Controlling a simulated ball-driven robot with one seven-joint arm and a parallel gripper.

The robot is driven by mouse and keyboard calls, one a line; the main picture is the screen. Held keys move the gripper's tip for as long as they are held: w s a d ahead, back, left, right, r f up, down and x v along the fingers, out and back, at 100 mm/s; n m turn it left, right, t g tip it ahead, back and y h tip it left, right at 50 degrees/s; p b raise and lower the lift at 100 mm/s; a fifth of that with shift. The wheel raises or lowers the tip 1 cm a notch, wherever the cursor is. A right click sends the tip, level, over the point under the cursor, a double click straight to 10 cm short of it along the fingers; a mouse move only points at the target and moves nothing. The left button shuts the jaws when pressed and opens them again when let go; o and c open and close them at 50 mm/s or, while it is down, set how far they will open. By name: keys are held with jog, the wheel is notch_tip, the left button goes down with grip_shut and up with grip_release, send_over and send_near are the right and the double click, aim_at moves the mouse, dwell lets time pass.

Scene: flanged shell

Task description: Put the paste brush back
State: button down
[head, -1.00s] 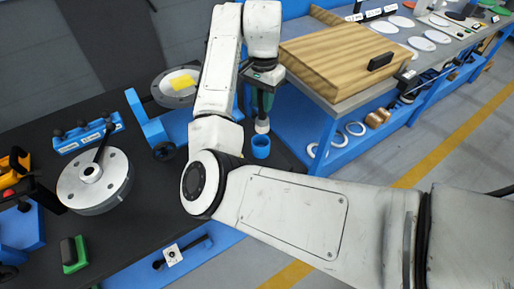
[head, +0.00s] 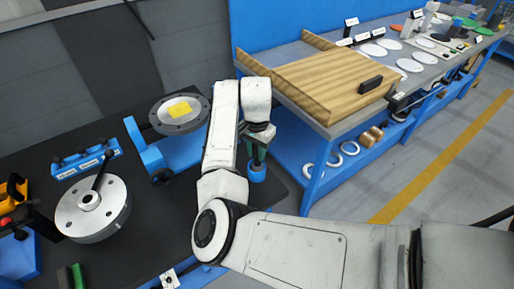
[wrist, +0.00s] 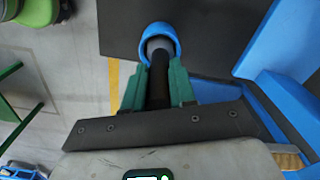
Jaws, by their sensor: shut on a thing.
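My gripper (head: 255,150) is at the right end of the dark bench top, with its green fingers pointing down. In the wrist view, the green fingers (wrist: 158,88) are shut on the dark handle of the paste brush (wrist: 157,75). The brush's grey lower part reaches into the opening of a blue cup (wrist: 161,30). The cup also shows in the head view (head: 257,175), directly under the fingers. The brush's tip is hidden inside the cup, and I cannot tell whether it touches the bottom.
A grey flanged piece with a yellow patch (head: 180,108) sits on a blue stand left of my arm. A round metal part with a lever (head: 92,215) is farther left. A bench with a wooden board (head: 330,82) stands to the right.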

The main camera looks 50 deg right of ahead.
jog(key=shift+f, duration=0.25)
jog(key=c, duration=0.9)
grip_release()
jog(key=shift+f+b, duration=0.1)
jog(key=shift+b, duration=0.35)
notch_tip(320, 180, up, 11)
jog(key=shift+a+r+b, duration=0.1)
jog(key=shift+a+b, duration=0.05)
jog(key=shift+b, duration=0.75)
jog(key=s+d+f+n+t+h, duration=0.1)
jog(key=s+d+f+n+h, duration=0.25)
jog(key=s+f+n, duration=0.5)
jog(key=s+a+f+n+y, duration=0.1)
jog(key=s+a+f+n, duration=0.1)
jog(key=s+a+f, duration=0.2)
jog(key=s+a+f+n+y, duration=0.1)
jog(key=s+a+f+n, duration=0.2)
jog(key=s+a, duration=0.5)
jog(key=s+a+f+n+y, duration=0.1)
jog(key=s+a+f+n, duration=0.2)
jog(key=s+a+f, duration=0.2)
jog(key=shift+s+a+f, duration=0.25)
jog(key=shift+s+a, duration=0.2)
jog(key=shift+a, duration=0.3)
